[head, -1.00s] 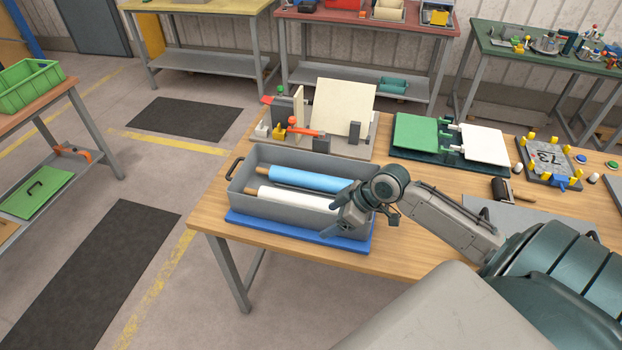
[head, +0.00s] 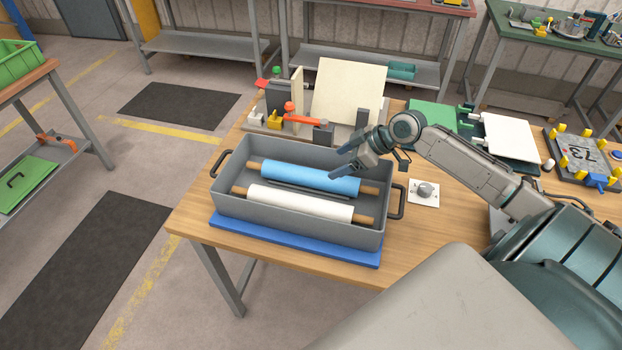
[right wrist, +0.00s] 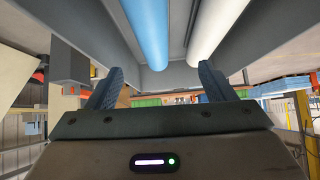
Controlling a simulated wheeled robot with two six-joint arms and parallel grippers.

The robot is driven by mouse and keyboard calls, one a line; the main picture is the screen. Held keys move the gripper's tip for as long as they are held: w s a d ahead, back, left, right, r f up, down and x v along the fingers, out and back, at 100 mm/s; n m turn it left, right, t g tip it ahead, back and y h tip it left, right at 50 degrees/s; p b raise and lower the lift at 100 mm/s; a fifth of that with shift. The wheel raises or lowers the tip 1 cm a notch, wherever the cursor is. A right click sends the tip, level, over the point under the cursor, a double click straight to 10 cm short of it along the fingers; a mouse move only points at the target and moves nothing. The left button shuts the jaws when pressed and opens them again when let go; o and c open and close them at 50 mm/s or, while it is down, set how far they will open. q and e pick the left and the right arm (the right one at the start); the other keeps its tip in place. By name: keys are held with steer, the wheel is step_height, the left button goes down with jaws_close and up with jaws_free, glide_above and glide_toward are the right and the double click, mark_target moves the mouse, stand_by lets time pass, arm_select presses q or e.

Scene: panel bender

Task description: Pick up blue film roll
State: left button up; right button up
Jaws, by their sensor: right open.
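The blue film roll (head: 310,177) lies in a grey tray (head: 300,220), with wooden core ends showing. It rests behind a white roll (head: 298,203), roughly parallel to it. My right gripper (head: 341,163) is open and empty, above the tray's back right part near the right end of the blue roll. In the right wrist view the two blue fingers (right wrist: 158,82) are spread apart. The blue roll (right wrist: 147,35) and white roll (right wrist: 212,28) both show beyond them, with nothing between the fingertips. My left gripper is not in view.
The tray stands on a blue mat (head: 290,239) at the table's front left edge. Behind it is a fixture with an orange clamp (head: 299,114) and an upright cream panel (head: 347,92). A white plate with a knob (head: 424,192) lies right of the tray.

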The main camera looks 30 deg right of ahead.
mark_target(317, 172)
steer(key=shift+w+d+f, duration=0.2)
steer(key=shift+w+f, duration=0.05)
steer(key=shift+f, duration=0.4)
steer(key=shift+w+d+f, duration=0.1)
steer(key=shift+w+f, duration=0.05)
steer(key=shift+w, duration=0.1)
steer(key=shift+w+f, duration=0.2)
steer(key=shift+w, duration=0.05)
steer(key=shift+w+a+f, duration=0.1)
steer(key=shift+a+f, duration=0.05)
steer(key=shift+a, duration=0.25)
steer(key=p+x, duration=0.1)
steer(key=x, duration=0.1)
steer(key=shift+w+a+f, duration=0.15)
steer(key=shift+a+f, duration=0.05)
steer(key=shift+a, duration=0.15)
steer(key=shift+w+a+f, duration=0.1)
steer(key=shift+w+f, duration=0.2)
steer(key=shift+f, duration=0.15)
steer(key=shift+w+a+f+p, duration=0.15)
steer(key=shift+f+p, duration=0.05)
steer(key=shift+p, duration=0.2)
steer(key=p+x, duration=0.2)
steer(key=x, duration=0.2)
steer(key=shift+w+f, duration=0.2)
steer(key=shift+f, duration=0.15)
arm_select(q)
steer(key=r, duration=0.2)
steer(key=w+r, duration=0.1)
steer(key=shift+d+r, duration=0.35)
